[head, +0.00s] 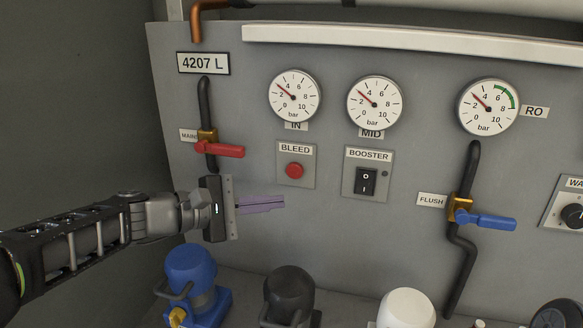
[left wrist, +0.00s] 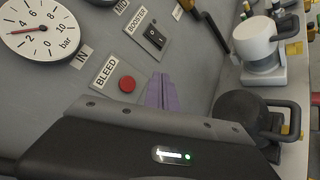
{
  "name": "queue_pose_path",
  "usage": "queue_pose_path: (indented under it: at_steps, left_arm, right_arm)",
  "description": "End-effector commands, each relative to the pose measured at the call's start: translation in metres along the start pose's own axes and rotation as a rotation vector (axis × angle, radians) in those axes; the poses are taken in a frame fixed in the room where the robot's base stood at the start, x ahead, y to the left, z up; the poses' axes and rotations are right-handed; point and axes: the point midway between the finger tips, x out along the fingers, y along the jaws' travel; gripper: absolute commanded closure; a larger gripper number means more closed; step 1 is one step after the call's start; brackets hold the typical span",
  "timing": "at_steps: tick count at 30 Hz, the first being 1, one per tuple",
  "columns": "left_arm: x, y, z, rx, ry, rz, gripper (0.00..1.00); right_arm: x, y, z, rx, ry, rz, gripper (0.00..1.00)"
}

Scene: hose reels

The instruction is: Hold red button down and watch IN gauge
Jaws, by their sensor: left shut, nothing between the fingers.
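The red BLEED button (head: 294,170) sits on a small grey plate on the panel, and also shows in the left wrist view (left wrist: 127,83). The round white IN gauge (head: 294,96) is above it; its red needle points between 2 and 4 bar. The gauge is partly cut off in the left wrist view (left wrist: 40,30). My left gripper (head: 282,201) is shut and empty, its purple fingers pointing right, below the button. In the left wrist view its fingertips (left wrist: 160,78) are beside the button, apart from it. My right gripper is not in view.
A red MAIN lever (head: 220,150) is above my left gripper. The MID gauge (head: 374,103) and BOOSTER switch (head: 366,181) are to the right. Blue (head: 191,268), black (head: 289,294) and white (head: 406,308) pumps stand below. A blue FLUSH lever (head: 486,221) is further right.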

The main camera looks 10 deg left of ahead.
Motion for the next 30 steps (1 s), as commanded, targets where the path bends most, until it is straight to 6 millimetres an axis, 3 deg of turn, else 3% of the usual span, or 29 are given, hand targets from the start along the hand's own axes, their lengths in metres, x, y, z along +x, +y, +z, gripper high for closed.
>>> queue_pose_path:
  at_steps: [17, 30]
  left_arm:
    - [0.006, 0.004, -0.003, -0.006, -0.005, -0.006, 1.00]
    - [0.043, 0.031, -0.028, -0.006, -0.006, -0.007, 1.00]
  right_arm:
    - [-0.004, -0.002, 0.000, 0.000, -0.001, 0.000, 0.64]
    - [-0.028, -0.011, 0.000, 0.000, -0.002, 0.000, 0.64]
